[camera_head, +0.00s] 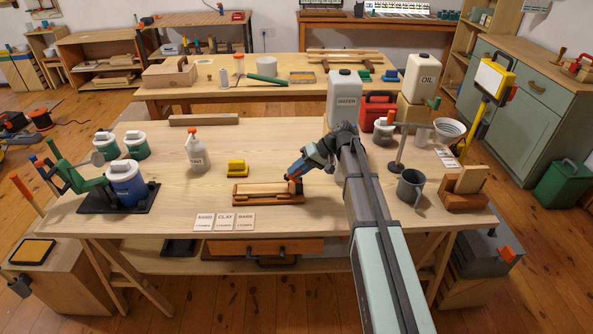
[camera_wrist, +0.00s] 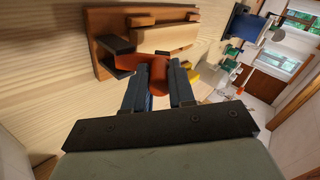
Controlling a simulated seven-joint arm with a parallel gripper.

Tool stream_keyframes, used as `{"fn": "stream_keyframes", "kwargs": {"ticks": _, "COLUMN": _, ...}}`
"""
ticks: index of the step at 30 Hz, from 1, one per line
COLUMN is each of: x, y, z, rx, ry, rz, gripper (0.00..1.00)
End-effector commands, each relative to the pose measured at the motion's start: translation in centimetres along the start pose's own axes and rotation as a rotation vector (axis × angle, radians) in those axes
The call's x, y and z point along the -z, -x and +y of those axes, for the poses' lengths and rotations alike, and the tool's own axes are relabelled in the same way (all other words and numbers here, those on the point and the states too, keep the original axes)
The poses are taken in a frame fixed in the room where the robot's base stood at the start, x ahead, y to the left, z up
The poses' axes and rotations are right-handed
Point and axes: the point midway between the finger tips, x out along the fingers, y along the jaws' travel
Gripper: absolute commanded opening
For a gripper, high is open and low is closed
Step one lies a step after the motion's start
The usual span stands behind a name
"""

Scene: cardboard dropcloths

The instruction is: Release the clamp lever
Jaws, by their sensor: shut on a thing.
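A wooden clamp fixture (camera_head: 268,203) stands on the near middle of the workbench, with a pale wooden block (camera_head: 262,188) lying along it. My gripper (camera_head: 295,176) reaches down from the right to the fixture's right end. The wooden block (camera_wrist: 165,38) and the fixture's base (camera_wrist: 104,22) show just beyond, with dark clamp parts beside the lever.
Three cards (camera_head: 225,221) lie in front of the fixture. A grey mug (camera_head: 411,187) and a wooden stand (camera_head: 466,190) are at the right. The bench left of the fixture has free room.

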Motion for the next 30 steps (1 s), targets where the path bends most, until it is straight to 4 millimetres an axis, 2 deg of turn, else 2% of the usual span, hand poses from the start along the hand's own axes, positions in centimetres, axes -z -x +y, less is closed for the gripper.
{"fn": "stream_keyframes", "kwargs": {"ticks": 13, "x": 0.0, "y": 0.0, "z": 0.0, "rx": 0.008, "ry": 0.000, "rz": 0.001, "gripper": 0.00}}
{"fn": "stream_keyframes", "kwargs": {"ticks": 14, "x": 0.0, "y": 0.0, "z": 0.0, "rx": 0.008, "ry": 0.000, "rz": 0.001, "gripper": 0.27}}
{"fn": "stream_keyframes", "kwargs": {"ticks": 16, "x": 0.0, "y": 0.0, "z": 0.0, "rx": 0.008, "ry": 0.000, "rz": 0.001, "gripper": 0.34}}
{"fn": "stream_keyframes", "kwargs": {"ticks": 25, "x": 0.0, "y": 0.2, "z": 0.0, "rx": 0.007, "ry": 0.000, "rz": 0.002, "gripper": 0.35}}
{"fn": "stream_keyframes", "kwargs": {"ticks": 30, "x": 0.0, "y": 1.9, "z": 0.1, "rx": 0.007, "ry": 0.000, "rz": 0.003, "gripper": 0.35}}
